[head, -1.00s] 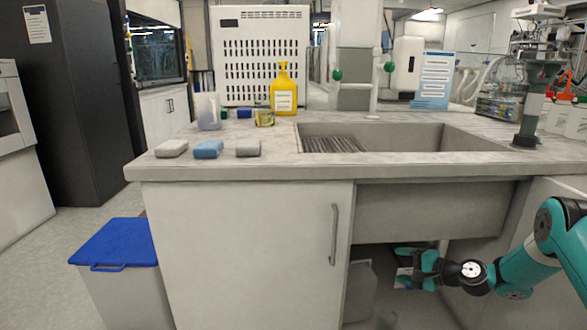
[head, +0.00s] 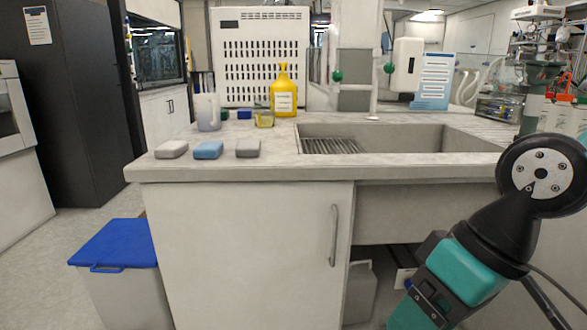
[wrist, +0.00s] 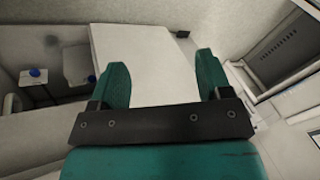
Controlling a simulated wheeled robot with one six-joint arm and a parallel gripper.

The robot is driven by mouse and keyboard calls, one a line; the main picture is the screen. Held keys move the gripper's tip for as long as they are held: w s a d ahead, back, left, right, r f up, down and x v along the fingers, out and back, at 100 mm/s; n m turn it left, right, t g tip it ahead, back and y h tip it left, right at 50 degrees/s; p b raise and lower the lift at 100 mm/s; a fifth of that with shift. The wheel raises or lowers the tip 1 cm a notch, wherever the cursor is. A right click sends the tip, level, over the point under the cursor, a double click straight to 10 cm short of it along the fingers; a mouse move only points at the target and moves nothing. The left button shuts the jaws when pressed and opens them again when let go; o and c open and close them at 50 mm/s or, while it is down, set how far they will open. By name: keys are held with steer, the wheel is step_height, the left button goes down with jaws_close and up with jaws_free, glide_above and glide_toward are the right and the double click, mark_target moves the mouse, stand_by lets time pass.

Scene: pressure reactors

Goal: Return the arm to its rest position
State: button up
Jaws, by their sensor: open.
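My arm (head: 460,270) fills the lower right of the head view, folded close to the camera in front of the sink cabinet. Its gripper end is cut off or hidden in that view. In the wrist view my gripper (wrist: 162,80) has its two teal fingers spread wide apart with nothing between them. Beyond the fingers lies a plain white panel.
The counter (head: 300,172) with a sink (head: 420,140) stands ahead. Several sponges, a yellow bottle (head: 284,92) and a jug (head: 208,112) are on it. Below it, the cabinet space is open beside a closed door (head: 250,250). A blue-lidded bin (head: 115,243) stands at left.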

steer(key=s+r+n+p, duration=0.1)
steer(key=s+p, duration=0.1)
steer(key=s, duration=0.2)
step_height(320, 180, up, 27)
steer(key=p, duration=2.6)
steer(key=shift+d+h, duration=0.3)
steer(key=shift+d, duration=0.05)
